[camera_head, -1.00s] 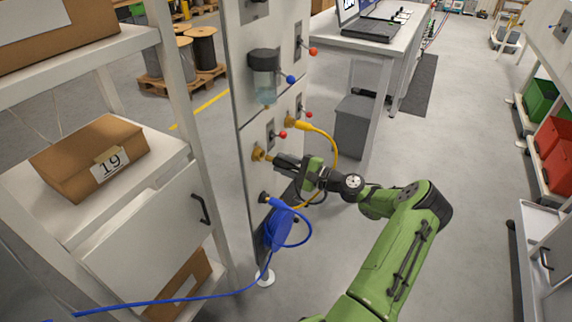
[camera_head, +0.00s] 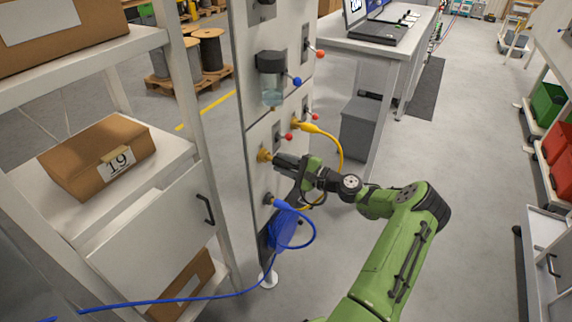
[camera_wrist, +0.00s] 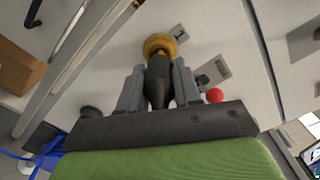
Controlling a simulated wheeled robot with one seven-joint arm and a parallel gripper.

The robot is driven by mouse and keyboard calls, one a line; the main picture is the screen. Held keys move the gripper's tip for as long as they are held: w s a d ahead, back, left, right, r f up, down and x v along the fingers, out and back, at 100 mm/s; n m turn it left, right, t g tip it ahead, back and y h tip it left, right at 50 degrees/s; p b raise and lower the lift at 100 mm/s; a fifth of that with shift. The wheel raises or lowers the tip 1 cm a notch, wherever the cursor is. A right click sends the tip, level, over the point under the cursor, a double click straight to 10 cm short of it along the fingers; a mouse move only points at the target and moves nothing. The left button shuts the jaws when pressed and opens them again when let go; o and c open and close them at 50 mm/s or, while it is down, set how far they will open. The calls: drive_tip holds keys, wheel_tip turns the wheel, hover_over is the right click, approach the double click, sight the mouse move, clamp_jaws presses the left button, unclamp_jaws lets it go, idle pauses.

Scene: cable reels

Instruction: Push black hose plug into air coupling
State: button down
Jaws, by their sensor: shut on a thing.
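My gripper (camera_head: 278,160) is at the upright panel, its fingers pointing at the brass air coupling (camera_head: 264,155). In the wrist view my gripper (camera_wrist: 158,92) is shut on the black hose plug (camera_wrist: 157,90), a dark tapered body between the two grey fingers. The plug's front end lines up with the brass coupling (camera_wrist: 160,43) and appears to meet it. I cannot tell how deep it sits. In the head view the plug is mostly hidden by the fingers.
A yellow hose plug (camera_head: 308,127) sits in a coupling above, and a blue hose plug (camera_head: 281,204) is at one below. Red-knobbed levers (camera_head: 288,136) stick out close by.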

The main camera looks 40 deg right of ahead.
drive_tip(key=shift+w+a, duration=0.15)
drive_tip(key=shift+w, duration=0.35)
drive_tip(key=c, duration=0.7)
unclamp_jaws()
drive_tip(key=p+v, duration=0.2)
drive_tip(key=v, duration=1.3)
drive_tip(key=shift+s, duration=0.4)
